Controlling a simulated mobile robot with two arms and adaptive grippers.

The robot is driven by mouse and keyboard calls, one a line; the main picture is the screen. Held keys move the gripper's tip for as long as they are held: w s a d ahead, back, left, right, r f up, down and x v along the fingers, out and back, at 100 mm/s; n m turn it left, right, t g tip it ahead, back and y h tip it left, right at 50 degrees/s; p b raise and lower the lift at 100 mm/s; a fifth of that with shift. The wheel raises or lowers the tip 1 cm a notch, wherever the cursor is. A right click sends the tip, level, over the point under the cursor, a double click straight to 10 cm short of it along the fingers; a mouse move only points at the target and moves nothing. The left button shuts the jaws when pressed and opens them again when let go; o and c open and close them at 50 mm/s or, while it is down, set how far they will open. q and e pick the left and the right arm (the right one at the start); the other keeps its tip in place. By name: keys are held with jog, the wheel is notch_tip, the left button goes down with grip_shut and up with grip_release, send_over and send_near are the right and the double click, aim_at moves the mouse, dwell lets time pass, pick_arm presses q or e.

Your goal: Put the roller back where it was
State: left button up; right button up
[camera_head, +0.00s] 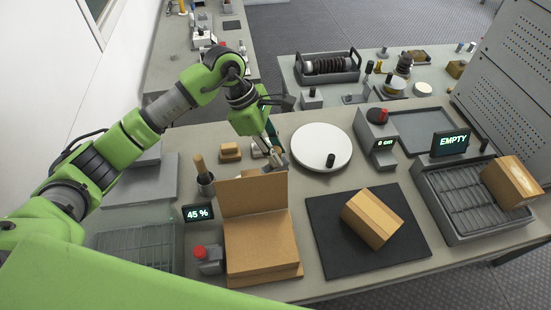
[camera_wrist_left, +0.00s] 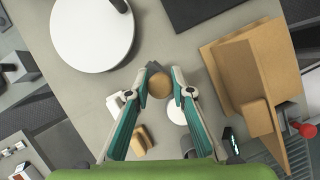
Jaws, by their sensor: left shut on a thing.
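My left gripper (camera_head: 273,147) is above the table, just behind the upright board of the cardboard stand. In the left wrist view its two fingers (camera_wrist_left: 163,74) are closed around a small round brown thing (camera_wrist_left: 160,87), which I take to be the roller. Its round brown end faces the camera; the rest is mostly hidden. In the head view the fingers and stand largely hide it. I cannot tell whether it touches the table. A small white disc (camera_wrist_left: 177,111) shows beside it in the wrist view. My right gripper is not in view.
The cardboard stand (camera_head: 252,196) is close in front of the gripper. A white turntable (camera_head: 315,142) is to its right, a wooden block (camera_head: 230,150) and a cup with a wooden handle (camera_head: 204,183) to its left. A black mat (camera_head: 330,240) bears a box (camera_head: 371,218).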

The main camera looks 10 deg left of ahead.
pick_arm(q)
notch_tip(320, 180, down, 4)
jog(key=shift+f+p, duration=0.1)
jog(key=shift+p, duration=0.55)
jog(key=o, duration=1.1)
jog(key=shift+f, duration=0.1)
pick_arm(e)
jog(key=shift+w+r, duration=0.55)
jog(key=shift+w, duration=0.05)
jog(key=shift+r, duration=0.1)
pick_arm(q)
jog(key=shift+r, duration=0.3)
jog(key=b+v, duration=0.4)
jog(key=v, duration=0.7)
jog(key=shift+a+r, duration=0.2)
jog(key=shift+r, duration=0.15)
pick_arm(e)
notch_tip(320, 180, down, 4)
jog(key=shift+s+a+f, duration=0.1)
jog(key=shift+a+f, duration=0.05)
